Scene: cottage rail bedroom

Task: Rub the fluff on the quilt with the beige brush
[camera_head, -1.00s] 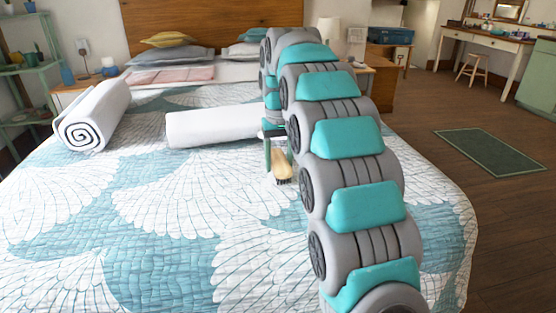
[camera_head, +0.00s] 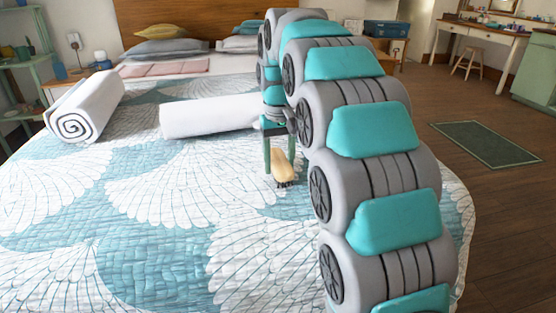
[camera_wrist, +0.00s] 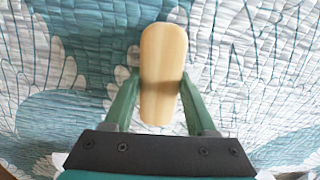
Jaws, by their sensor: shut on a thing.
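The beige brush (camera_head: 284,167) is held in my gripper (camera_head: 279,158), bristles down, over the right part of the quilt (camera_head: 150,215). The wrist view shows the brush's smooth beige back (camera_wrist: 162,75) between the two green fingers of my gripper (camera_wrist: 160,92), which press on its sides. The dark bristles show at its lower end in the head view, close to the quilt; I cannot tell whether they touch it. The quilt is white and teal with a fan pattern, and it also fills the wrist view (camera_wrist: 60,110). I cannot make out any fluff on it.
A white roll (camera_head: 205,117) lies on the bed left of my gripper, and another rolled white bundle (camera_head: 88,103) lies farther left. Pillows (camera_head: 165,48) and a folded pink cloth (camera_head: 165,69) are at the head. The quilt's front left is clear. A green rug (camera_head: 485,144) lies on the floor at right.

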